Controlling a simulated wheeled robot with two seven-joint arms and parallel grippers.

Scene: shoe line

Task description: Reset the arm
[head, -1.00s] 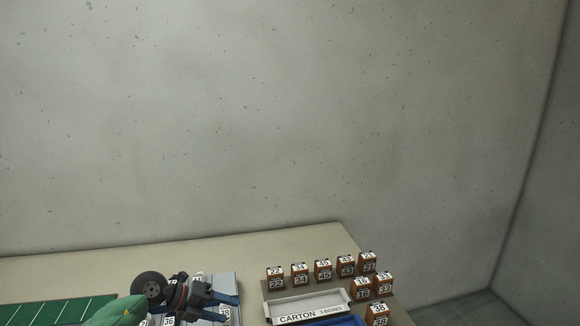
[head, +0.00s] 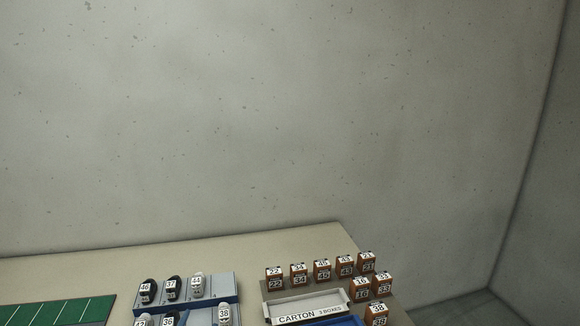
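Neither of my grippers nor my arms show in the head view now. The table (head: 90,270) fills the lower left, seen at a slant. On it a grey-blue rack (head: 224,290) holds several small black or white shoes with number labels, among them a black one marked 46 (head: 148,291), a black one marked 37 (head: 172,288) and a white one marked 44 (head: 197,286). The front of the rack is cut off by the bottom edge of the picture.
A white tray labelled CARTON, 3 BOXES (head: 306,306) stands right of the rack. A blue tray (head: 338,321) is partly in view below it. Several brown numbered boxes (head: 322,269) line the table's right end. A green mat with white lines (head: 60,312) lies at left.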

